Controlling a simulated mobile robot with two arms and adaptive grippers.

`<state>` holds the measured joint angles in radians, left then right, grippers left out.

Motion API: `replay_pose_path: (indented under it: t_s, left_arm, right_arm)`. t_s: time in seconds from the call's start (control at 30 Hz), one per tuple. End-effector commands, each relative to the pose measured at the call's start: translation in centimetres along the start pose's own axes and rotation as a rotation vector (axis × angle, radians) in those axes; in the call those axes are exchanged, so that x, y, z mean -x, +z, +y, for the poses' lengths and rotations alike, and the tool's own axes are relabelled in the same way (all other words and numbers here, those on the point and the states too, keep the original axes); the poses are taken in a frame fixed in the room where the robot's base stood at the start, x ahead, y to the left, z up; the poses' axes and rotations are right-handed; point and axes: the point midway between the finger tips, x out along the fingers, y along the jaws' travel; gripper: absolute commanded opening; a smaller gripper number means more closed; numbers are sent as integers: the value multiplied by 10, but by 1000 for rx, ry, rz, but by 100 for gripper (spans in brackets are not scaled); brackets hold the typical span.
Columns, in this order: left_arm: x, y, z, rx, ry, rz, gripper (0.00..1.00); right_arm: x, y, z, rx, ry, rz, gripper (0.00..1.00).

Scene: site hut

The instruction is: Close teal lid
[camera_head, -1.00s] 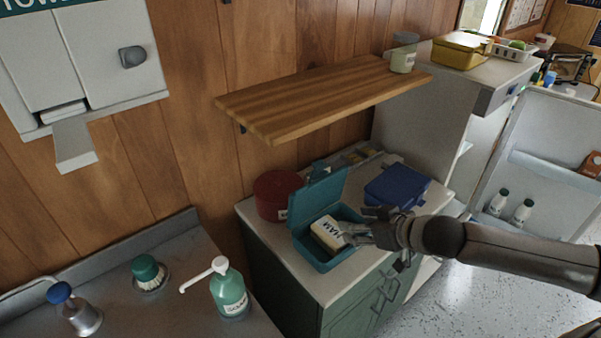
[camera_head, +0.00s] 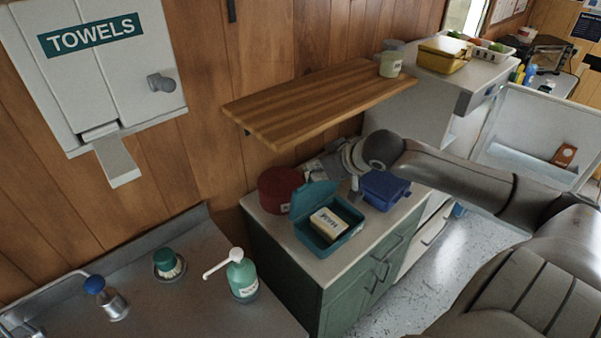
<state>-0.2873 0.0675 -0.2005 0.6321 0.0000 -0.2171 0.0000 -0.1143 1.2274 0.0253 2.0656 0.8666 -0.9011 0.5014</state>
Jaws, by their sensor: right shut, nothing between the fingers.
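The teal box (camera_head: 323,247) stands on the counter beside the sink, near its front edge. Its teal lid (camera_head: 313,197) is open and stands up at the back. A pale packet with dark lettering (camera_head: 328,224) lies inside the box. My right gripper (camera_head: 354,192) is shut and empty. It points down behind the box, between the teal lid and the blue box (camera_head: 384,190). I cannot tell whether it touches the lid. My left gripper is not in view.
A dark red round tin (camera_head: 279,187) stands left of the lid. A wooden shelf (camera_head: 310,103) hangs above the counter. A soap bottle (camera_head: 242,275) stands by the sink at the lower left. An open fridge door (camera_head: 535,135) is at the right.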

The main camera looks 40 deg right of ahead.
Motion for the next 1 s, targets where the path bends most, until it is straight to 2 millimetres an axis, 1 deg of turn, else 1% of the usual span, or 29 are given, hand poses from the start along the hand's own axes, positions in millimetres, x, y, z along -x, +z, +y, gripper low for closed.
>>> replay_pose_path:
  t_s: [0.27,0.33,0.5,0.6,0.8,1.0]
  left_arm:
    - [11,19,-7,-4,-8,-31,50]
    - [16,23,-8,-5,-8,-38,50]
    - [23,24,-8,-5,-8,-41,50]
    - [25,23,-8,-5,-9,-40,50]
    - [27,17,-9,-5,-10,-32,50]
    - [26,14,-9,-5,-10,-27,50]
  right_arm:
    - [-27,-3,-1,-2,-2,3,0]
    - [-37,-3,0,-5,-2,1,0]
    - [-59,-3,0,-3,-1,1,0]
    - [-69,-2,0,-1,0,1,0]
    - [-78,-1,-1,2,0,0,0]
    - [-79,0,-1,3,0,0,0]
